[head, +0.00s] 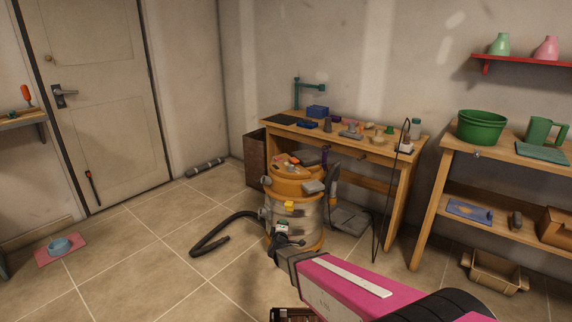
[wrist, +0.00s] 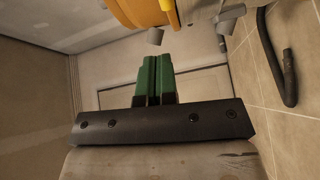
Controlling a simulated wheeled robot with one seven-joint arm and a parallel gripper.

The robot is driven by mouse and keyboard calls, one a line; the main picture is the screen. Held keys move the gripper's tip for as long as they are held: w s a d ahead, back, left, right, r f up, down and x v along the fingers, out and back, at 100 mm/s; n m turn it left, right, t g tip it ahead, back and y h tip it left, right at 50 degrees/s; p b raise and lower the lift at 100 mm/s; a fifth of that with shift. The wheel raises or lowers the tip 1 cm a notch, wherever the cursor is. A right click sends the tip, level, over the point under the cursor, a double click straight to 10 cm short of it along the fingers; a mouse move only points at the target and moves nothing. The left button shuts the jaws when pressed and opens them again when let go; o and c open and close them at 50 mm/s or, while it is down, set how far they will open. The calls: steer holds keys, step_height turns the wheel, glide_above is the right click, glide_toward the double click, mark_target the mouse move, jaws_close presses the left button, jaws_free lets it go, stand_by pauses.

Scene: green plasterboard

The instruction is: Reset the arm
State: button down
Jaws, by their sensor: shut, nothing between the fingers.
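My gripper's green fingers (wrist: 154,80) show in the wrist view, closed side by side with nothing between them. In the head view my magenta arm reaches in from the lower right, its end in front of the orange vacuum cleaner (head: 287,187). The fingers cannot be made out clearly there. The vacuum's orange body also shows at the top of the wrist view (wrist: 143,12), beyond and above the fingers.
A wooden workbench (head: 365,150) with small tools stands behind the vacuum. A shelf table (head: 449,170) with green tubs (head: 482,127) stands at right. The vacuum hose (head: 210,243) lies on the tiles. A blue bowl (head: 59,246) sits on a mat near the door. Floor at left is mostly clear.

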steer(key=s+d+r+m+g, duration=0.3)
steer(key=s+d+m+g, duration=0.4)
steer(key=s, duration=0.5)
steer(key=s+d+r+m+g+y, duration=0.1)
steer(key=s+d+r+m+g, duration=0.3)
steer(key=s+d+m+g, duration=0.4)
steer(key=s+d+g, duration=0.3)
steer(key=s+d, duration=0.1)
steer(key=d, duration=0.2)
steer(key=shift+y, duration=0.3)
steer(key=shift+w, duration=0.1)
